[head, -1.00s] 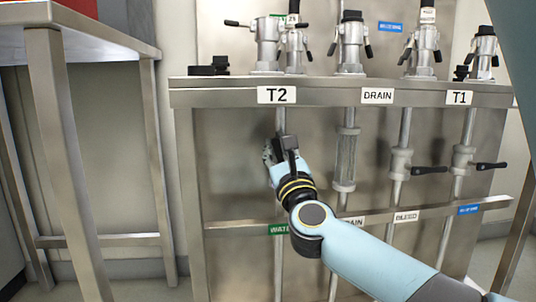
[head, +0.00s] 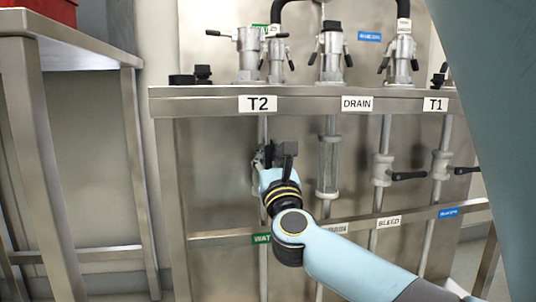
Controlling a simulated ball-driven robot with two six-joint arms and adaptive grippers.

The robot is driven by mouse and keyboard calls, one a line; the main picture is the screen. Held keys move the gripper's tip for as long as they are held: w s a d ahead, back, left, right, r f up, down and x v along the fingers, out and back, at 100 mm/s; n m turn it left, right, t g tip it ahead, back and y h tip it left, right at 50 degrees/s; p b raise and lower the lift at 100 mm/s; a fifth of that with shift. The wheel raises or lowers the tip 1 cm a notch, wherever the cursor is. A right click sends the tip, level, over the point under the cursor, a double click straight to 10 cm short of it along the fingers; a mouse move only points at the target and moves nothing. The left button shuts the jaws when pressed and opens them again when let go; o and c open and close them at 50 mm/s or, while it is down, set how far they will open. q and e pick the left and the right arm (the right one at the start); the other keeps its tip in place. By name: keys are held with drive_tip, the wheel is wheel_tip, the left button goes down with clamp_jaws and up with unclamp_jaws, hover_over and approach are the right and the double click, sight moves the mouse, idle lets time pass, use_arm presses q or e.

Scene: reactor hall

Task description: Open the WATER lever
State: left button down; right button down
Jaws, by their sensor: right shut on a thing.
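My right gripper (head: 268,156) is at the pipe (head: 263,128) under the T2 plate (head: 258,103). It is shut on the WATER lever, at the height of the other valves. The gripper and wrist hide the lever and most of its valve, so the handle's angle cannot be told. The green WATER label (head: 262,239) is on the lower rail below, partly covered by my arm. My left gripper is not in view.
To the right are a sight tube (head: 328,165) under DRAIN and two valves with black handles (head: 408,176) (head: 466,170) pointing right. Couplings (head: 332,58) stand on the ledge above. A steel table (head: 75,50) stands at left.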

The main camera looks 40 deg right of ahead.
drive_tip(key=c, duration=1.2)
unclamp_jaws()
drive_tip(key=shift+s, duration=0.1)
drive_tip(key=shift+c, duration=0.2)
drive_tip(key=v, duration=1.2)
